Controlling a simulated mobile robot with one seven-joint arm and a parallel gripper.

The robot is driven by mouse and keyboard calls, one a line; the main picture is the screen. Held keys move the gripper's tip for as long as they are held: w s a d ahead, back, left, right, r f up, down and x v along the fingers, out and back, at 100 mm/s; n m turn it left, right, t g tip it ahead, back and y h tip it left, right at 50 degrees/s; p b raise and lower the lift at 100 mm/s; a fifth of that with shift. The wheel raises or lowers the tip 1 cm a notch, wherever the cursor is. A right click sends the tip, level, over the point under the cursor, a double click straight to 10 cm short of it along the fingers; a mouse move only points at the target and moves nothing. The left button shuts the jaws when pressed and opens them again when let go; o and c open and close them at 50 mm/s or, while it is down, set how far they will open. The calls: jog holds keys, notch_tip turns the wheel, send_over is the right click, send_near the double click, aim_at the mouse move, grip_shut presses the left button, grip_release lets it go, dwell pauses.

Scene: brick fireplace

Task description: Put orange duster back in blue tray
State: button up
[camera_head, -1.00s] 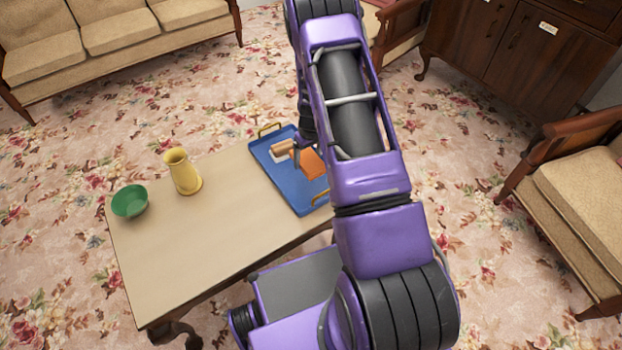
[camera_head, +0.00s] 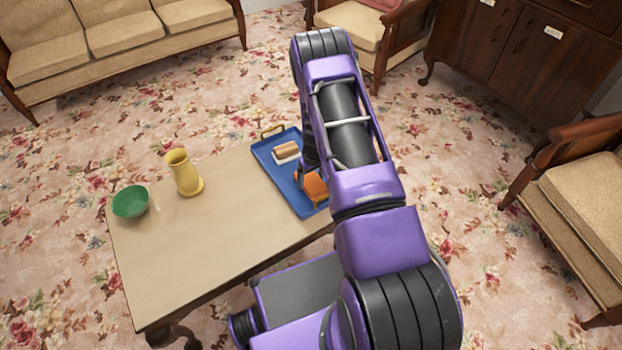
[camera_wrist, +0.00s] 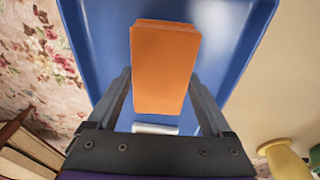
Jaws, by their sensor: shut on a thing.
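The orange duster (camera_head: 312,187) is a flat orange block over the near end of the blue tray (camera_head: 279,169). My gripper (camera_wrist: 164,80) is shut on the orange duster (camera_wrist: 165,62), with one finger along each side. In the wrist view the blue tray (camera_wrist: 235,25) lies behind the duster. I cannot tell whether the duster touches the tray floor. My arm hides the tray's right edge and part of the gripper in the head view.
A tan block on a white base (camera_head: 286,151) sits in the tray's far end. A yellow jug (camera_head: 185,174) and green bowl (camera_head: 130,202) stand on the table (camera_head: 200,250), left of the tray. The table between jug and tray is clear.

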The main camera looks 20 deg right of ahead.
aim_at(313, 183)
jog(key=shift+f, duration=0.15)
jog(key=o, duration=1.1)
jog(key=r, duration=0.4)
jog(key=s+r+p, duration=0.1)
jog(key=r, duration=0.3)
jog(key=r+p, duration=0.1)
jog(key=r, duration=0.3)
jog(key=shift+s+d+r, duration=0.1)
jog(key=shift+s+r, duration=0.05)
jog(key=shift+s, duration=0.1)
